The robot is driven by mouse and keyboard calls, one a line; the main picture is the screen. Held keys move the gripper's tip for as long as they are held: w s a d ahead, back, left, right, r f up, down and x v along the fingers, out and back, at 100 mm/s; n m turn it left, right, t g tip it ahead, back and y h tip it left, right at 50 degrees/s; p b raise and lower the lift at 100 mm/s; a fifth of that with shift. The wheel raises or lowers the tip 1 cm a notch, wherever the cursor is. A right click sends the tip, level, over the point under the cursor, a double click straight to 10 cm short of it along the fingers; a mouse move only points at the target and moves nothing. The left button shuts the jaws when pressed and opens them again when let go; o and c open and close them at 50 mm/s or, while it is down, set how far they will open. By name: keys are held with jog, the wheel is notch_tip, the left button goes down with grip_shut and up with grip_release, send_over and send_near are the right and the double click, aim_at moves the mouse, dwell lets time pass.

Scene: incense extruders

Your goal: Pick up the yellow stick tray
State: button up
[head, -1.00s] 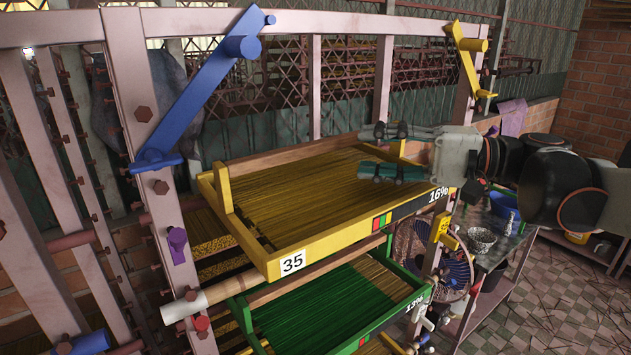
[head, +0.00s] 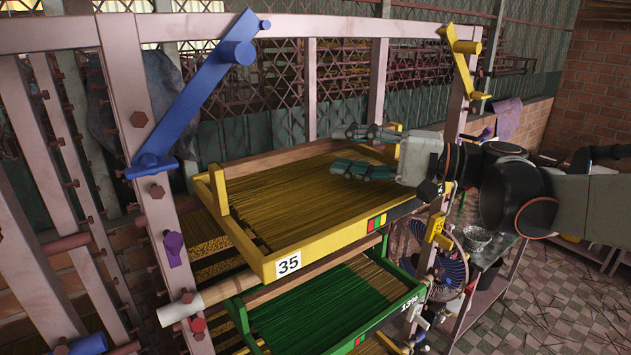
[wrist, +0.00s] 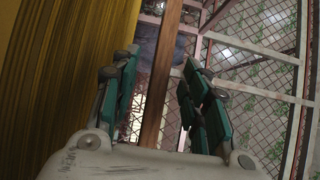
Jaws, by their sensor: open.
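The yellow stick tray (head: 335,252), labelled 35 and filled with thin yellowish sticks, rests on the upper level of the rack in the head view. Its stick bed (wrist: 50,80) fills the left of the wrist view. My gripper (head: 350,151) is open and empty, over the right rear part of the tray in the head view. In the wrist view my gripper (wrist: 158,85) has its fingers either side of a wooden bar (wrist: 163,75), which lies beyond them. I cannot tell whether the fingers touch anything.
A green tray (head: 330,322) sits just below the yellow one. A fan (head: 440,265) stands at the right.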

aim_at(330, 148)
jog(key=p+x, duration=0.1)
jog(key=x, duration=0.4)
jog(key=shift+a+r, duration=0.1)
jog(key=shift+s, duration=0.1)
grip_shut()
